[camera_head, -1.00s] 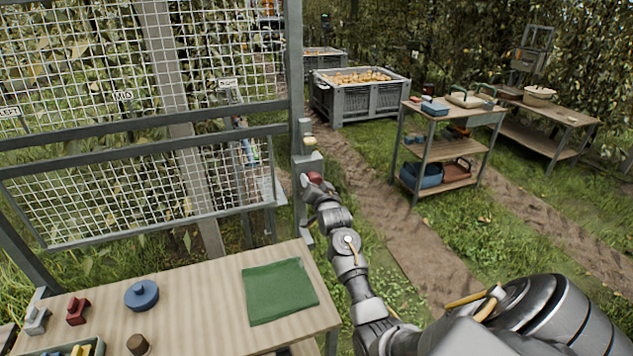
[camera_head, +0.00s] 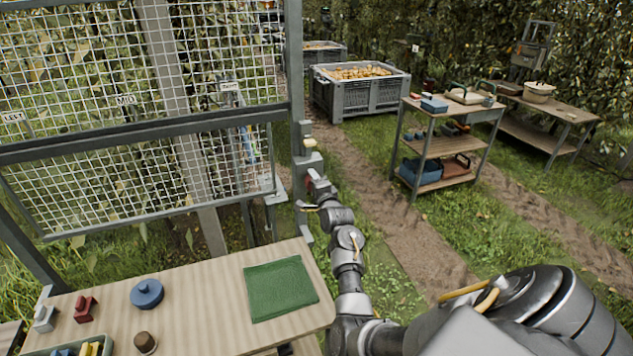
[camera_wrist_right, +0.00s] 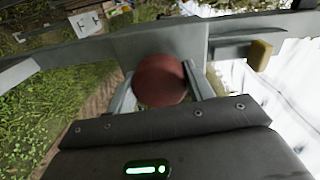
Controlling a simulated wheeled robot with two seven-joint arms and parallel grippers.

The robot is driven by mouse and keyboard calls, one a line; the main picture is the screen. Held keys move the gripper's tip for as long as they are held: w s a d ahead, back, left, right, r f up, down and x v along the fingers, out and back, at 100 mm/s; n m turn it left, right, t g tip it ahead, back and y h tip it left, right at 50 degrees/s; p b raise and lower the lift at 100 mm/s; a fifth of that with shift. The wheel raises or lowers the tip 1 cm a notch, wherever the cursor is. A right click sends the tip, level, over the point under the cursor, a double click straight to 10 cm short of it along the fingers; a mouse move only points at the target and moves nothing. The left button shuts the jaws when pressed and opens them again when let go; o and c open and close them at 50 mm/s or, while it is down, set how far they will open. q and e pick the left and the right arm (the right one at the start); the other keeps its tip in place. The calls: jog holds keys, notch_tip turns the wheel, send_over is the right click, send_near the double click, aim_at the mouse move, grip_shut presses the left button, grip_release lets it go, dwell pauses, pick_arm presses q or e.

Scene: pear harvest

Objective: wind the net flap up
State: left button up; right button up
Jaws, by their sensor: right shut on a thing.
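The net flap (camera_head: 140,191) is a grey-framed white mesh panel at the left of the head view. Its upper edge lies close against the grey crossbar (camera_head: 60,149), and its lower edge hangs behind the table. A winder (camera_head: 309,161) is fixed to the post right of the flap. My right gripper (camera_head: 310,184) reaches the winder and is shut on its red handle. The wrist view shows the round end of the red handle (camera_wrist_right: 160,80) between the two fingers. My left gripper is not in view.
A pale knob (camera_head: 310,142) sits above the handle. A shelf cart (camera_head: 440,147) and a grey pear crate (camera_head: 352,98) stand beyond; a dirt path runs between.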

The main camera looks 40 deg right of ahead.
jog(key=shift+d+f+m+p, duration=0.1)
jog(key=shift+m+p, duration=0.25)
jog(key=shift+m, duration=0.85)
jog(key=o, duration=0.9)
jog(key=shift+s, duration=0.1)
jog(key=shift+o, duration=0.2)
jog(key=b+v, duration=0.2)
jog(key=v, duration=0.8)
jog(key=shift+s+b, duration=0.4)
